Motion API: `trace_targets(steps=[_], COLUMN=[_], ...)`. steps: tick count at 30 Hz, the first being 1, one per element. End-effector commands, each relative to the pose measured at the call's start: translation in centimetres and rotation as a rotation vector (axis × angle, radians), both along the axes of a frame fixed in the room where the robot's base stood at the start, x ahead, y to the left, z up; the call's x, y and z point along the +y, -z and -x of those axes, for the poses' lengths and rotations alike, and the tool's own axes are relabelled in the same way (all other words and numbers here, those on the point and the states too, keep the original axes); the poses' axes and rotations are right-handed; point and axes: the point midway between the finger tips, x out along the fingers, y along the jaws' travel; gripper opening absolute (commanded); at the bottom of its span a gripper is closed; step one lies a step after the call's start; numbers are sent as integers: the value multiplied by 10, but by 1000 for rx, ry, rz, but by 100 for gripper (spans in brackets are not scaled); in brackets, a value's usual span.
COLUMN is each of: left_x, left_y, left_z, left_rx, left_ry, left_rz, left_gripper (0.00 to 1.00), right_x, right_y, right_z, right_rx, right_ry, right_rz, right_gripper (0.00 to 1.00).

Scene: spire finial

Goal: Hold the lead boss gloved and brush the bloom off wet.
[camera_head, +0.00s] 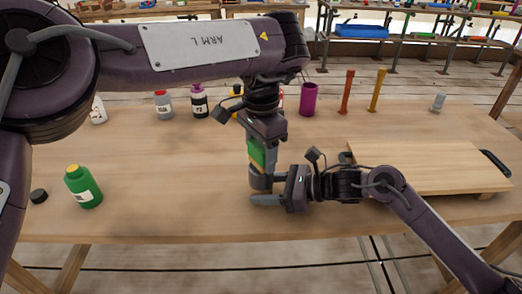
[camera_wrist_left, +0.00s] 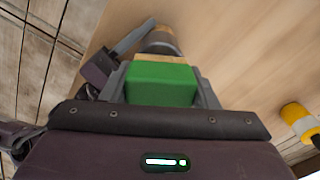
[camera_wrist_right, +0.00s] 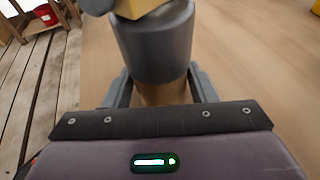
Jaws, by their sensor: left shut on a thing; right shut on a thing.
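The grey cylindrical lead boss (camera_head: 260,182) is near the middle of the table. My right gripper (camera_head: 275,196) comes in from the right and is shut on it. In the right wrist view the boss (camera_wrist_right: 157,45) is grey above, with a tan part between the jaws. My left gripper (camera_head: 262,160) reaches down from above and is shut on a green block with a yellow-tan layer (camera_wrist_left: 162,84). The block is right over the boss, and its yellowish side faces the boss top. They look touching or nearly so. No separate brush or glove can be made out.
A green bottle (camera_head: 83,187) and a black cap (camera_head: 38,196) stand at left. Several bottles, a purple cup (camera_head: 308,99) and orange and yellow upright pieces (camera_head: 347,92) line the back. A raised wooden board (camera_head: 420,165) lies at right. The front middle is clear.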

Motion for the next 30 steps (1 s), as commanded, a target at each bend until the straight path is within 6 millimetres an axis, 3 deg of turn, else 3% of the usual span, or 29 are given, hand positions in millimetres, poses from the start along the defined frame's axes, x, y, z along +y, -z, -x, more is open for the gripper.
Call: trace_targets(steps=[20,30], left_x=[0,0], left_y=[2,4], left_z=[-11,7], left_rx=[1,4], left_ry=[-1,-1], left_rz=[0,0], left_gripper=[36,36], right_x=[0,0], right_y=[1,1], right_z=[0,0], right_rx=[2,1], right_ry=[-1,0], right_rz=[1,1], right_gripper=[39,39])
